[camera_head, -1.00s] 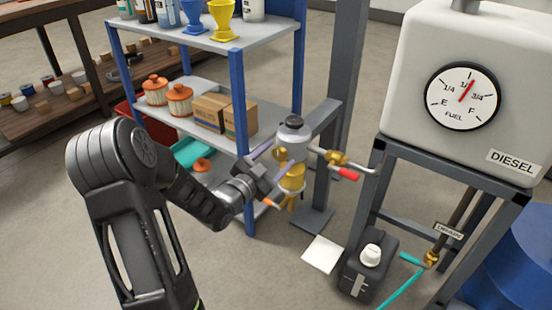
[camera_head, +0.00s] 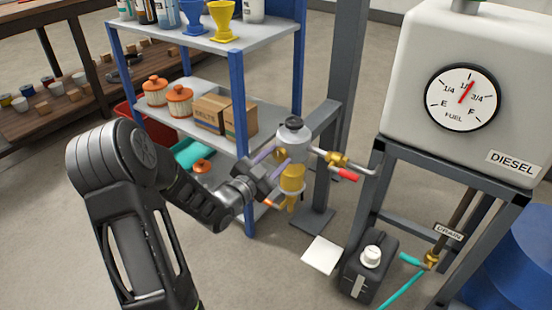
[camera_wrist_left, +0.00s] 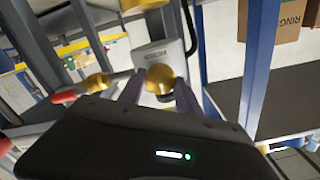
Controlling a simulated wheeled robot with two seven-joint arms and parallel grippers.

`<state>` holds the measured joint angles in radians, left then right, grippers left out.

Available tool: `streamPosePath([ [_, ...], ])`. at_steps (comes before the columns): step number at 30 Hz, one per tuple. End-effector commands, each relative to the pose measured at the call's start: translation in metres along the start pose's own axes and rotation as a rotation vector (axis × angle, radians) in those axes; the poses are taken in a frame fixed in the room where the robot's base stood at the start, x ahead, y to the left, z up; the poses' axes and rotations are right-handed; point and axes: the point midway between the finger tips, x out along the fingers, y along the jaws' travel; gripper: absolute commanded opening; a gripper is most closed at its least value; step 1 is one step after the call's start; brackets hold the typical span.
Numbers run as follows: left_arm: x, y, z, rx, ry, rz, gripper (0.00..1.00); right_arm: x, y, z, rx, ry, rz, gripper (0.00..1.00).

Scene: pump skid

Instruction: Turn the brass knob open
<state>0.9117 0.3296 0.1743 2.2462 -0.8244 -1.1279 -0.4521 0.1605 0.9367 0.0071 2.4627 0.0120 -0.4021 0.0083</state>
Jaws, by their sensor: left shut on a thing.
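The brass knob (camera_wrist_left: 160,79) sits on the side of a grey filter housing and shows as a round ball between my fingers in the left wrist view. In the head view, the grey housing (camera_head: 293,134) with its yellow bowl (camera_head: 292,177) is mounted by the grey post, and the knob is mostly hidden by my fingers. My left gripper (camera_head: 275,160) comes from the lower left and is shut on the knob, with one purple-grey finger on each side; it also shows in the left wrist view (camera_wrist_left: 160,92). My right gripper is not in view.
A brass valve with a red handle (camera_head: 345,174) is on the pipe right of the housing. A blue-posted shelf (camera_head: 190,65) with boxes and orange-lidded jars stands close behind my left arm. A white diesel tank (camera_head: 420,110) stands right. A black can (camera_head: 370,265) is below.

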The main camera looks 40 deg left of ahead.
Motion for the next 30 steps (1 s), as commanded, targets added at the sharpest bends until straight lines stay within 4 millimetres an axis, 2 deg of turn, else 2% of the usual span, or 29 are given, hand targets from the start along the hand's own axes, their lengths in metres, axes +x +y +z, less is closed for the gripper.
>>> streamPosePath([
  [8,0.0,0.0,-0.001,-0.062,0.0,0.001,0.0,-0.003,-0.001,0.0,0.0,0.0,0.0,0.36],
  [14,0.0,0.0,-0.001,-0.173,-0.001,0.002,0.0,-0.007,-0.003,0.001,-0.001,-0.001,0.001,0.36],
  [30,0.0,-0.001,-0.001,-0.658,-0.002,0.002,0.0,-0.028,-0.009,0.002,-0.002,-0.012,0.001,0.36],
])
